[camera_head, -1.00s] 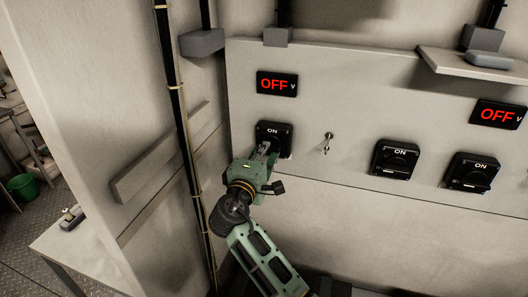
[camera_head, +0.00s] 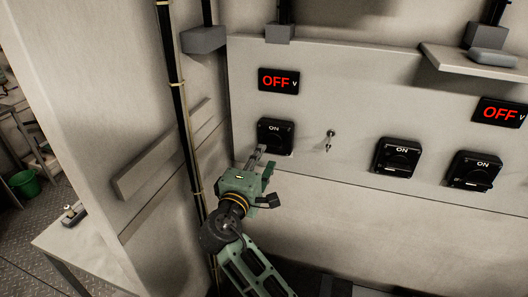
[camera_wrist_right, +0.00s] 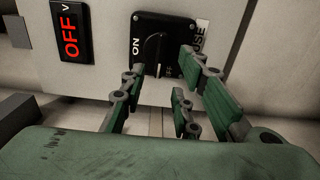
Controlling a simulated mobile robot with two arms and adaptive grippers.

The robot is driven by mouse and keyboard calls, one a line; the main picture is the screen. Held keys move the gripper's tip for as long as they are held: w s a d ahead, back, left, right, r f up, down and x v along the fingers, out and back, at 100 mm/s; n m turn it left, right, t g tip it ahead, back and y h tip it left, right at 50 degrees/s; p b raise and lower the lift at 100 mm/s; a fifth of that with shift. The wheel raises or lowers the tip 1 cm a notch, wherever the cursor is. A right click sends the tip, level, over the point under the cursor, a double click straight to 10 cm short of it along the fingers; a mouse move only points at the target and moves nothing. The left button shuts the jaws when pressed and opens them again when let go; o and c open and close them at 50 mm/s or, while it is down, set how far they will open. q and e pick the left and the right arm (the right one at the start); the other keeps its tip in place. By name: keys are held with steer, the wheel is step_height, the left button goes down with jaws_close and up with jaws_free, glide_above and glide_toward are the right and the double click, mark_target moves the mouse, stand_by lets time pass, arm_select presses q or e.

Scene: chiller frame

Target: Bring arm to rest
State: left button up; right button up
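My right gripper (camera_head: 262,160) is in front of the panel, just below the leftmost black rotary switch (camera_head: 276,136). In the right wrist view the fingers of the gripper (camera_wrist_right: 165,95) are spread apart with nothing between them. The same switch (camera_wrist_right: 158,45) shows beyond the fingertips, with a gap between. Its knob and the word ON are visible. My left gripper is not in view.
The panel (camera_head: 340,100) carries a red OFF display (camera_head: 278,81), a small toggle (camera_head: 329,140) and two more black switches (camera_head: 398,157) (camera_head: 474,170). A shelf (camera_head: 470,62) juts out at upper right. A black vertical conduit (camera_head: 181,110) runs at left.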

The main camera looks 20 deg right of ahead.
steer(key=v, duration=0.2)
steer(key=shift+s+a, duration=0.15)
steer(key=shift+s, duration=0.05)
